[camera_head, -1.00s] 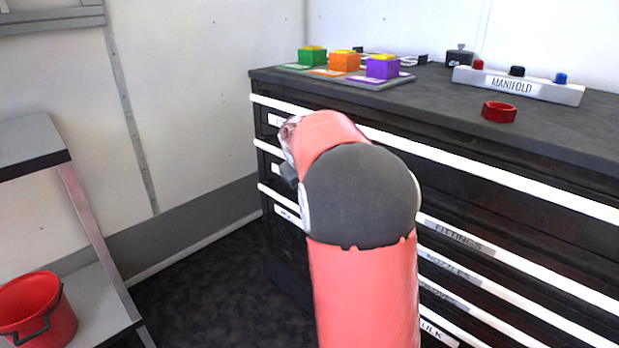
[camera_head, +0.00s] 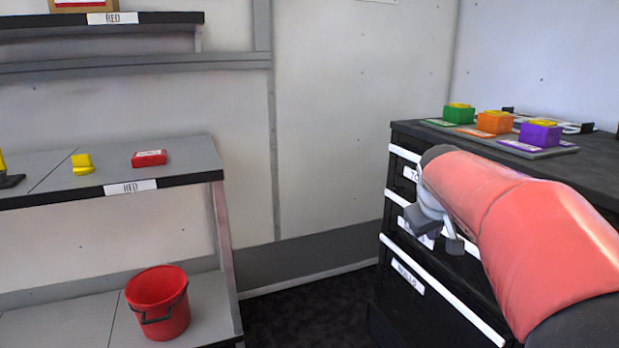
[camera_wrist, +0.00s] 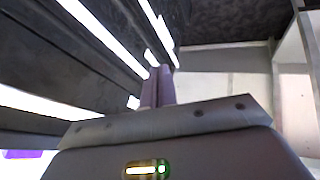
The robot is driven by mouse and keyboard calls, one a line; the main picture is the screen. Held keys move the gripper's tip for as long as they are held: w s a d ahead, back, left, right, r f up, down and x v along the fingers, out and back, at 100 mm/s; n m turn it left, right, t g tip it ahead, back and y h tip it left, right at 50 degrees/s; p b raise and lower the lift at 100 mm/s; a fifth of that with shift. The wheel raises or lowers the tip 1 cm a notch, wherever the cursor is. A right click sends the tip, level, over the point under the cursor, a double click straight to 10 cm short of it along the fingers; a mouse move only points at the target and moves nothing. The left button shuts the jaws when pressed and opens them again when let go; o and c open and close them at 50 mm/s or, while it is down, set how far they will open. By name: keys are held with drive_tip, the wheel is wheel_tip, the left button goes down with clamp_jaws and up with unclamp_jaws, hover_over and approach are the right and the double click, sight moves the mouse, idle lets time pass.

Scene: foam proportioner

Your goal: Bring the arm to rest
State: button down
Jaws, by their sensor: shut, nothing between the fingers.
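My arm (camera_head: 545,225) is salmon-coloured and reaches in from the lower right in the head view, beside the dark drawer cabinet (camera_head: 470,287). Its end hangs low in front of the drawer fronts, and the fingertips are hard to make out there. In the wrist view my gripper (camera_wrist: 160,72) has its two fingers together with nothing between them. The cabinet's drawers with white edges fill the left of the wrist view. I cannot tell how far the fingers are from them.
Green (camera_head: 459,114), orange (camera_head: 494,122) and purple (camera_head: 540,134) blocks stand on the cabinet top. A grey shelf (camera_head: 150,187) on the left bears a red box (camera_head: 149,158) and yellow things. A red bucket (camera_head: 157,303) stands on the lower shelf. Dark floor (camera_head: 310,315) lies open between.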

drive_tip(key=s+a+f+y, duration=0.1)
drive_tip(key=s+a+f, duration=0.2)
drive_tip(key=s, duration=0.5)
drive_tip(key=s+a+f+m+y, duration=0.1)
drive_tip(key=s+a+f, duration=0.2)
drive_tip(key=s+a, duration=0.3)
drive_tip(key=s+a+f+m+y, duration=0.1)
drive_tip(key=s+a+f, duration=0.2)
drive_tip(key=s, duration=0.8)
drive_tip(key=shift+s+a+f+g, duration=0.3)
drive_tip(key=shift+s+a+f, duration=0.1)
drive_tip(key=shift+a, duration=0.45)
